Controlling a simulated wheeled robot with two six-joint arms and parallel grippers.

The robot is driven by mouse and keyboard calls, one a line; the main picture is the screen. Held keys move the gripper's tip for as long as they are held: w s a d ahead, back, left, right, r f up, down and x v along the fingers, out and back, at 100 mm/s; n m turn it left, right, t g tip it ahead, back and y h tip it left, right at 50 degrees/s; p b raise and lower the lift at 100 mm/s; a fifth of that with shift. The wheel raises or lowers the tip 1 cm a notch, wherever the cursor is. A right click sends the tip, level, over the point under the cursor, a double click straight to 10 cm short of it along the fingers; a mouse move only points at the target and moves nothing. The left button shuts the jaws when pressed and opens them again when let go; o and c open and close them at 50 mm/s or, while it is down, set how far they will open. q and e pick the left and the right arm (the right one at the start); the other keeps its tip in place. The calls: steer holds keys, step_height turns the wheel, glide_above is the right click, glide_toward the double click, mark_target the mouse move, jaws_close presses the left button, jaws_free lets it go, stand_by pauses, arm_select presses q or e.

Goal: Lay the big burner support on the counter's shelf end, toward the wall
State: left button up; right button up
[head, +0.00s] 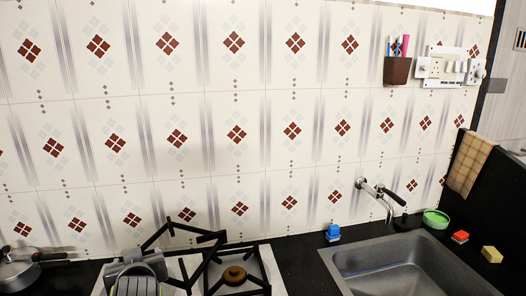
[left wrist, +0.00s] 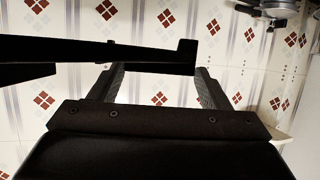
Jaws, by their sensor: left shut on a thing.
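The big burner support (head: 210,238), a black frame of bars, is tilted above the left part of the white stove (head: 278,284). My left gripper (head: 137,262) comes in from the bottom edge and is shut on it at its left side. In the left wrist view a dark bar of the support (left wrist: 150,58) crosses in front of my left gripper's fingers (left wrist: 156,82). The exact grip contact is hard to see. The counter (head: 305,252) shows as a dark strip along the wall between stove and sink. My right gripper is not in view.
A brass burner (head: 234,273) with black bars around it is on the stove. A pan (head: 18,272) stands at far left. The steel sink (head: 405,265) with tap (head: 375,190) is at right, near a blue item (head: 333,233), green bowl (head: 436,218) and sponges (head: 491,254).

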arm_select(q)
steer(key=s+d+r+m+t+h, duration=0.1)
steer(key=s+d+r+m+h, duration=0.3)
steer(key=d+r+m+h, duration=0.1)
steer(key=d+r+h, duration=0.1)
steer(key=d+r, duration=0.1)
steer(key=d, duration=0.1)
steer(key=shift+d+m+t, duration=0.3)
steer(key=shift+d+m, duration=0.05)
steer(key=shift+m, duration=0.05)
steer(key=shift+a, duration=0.1)
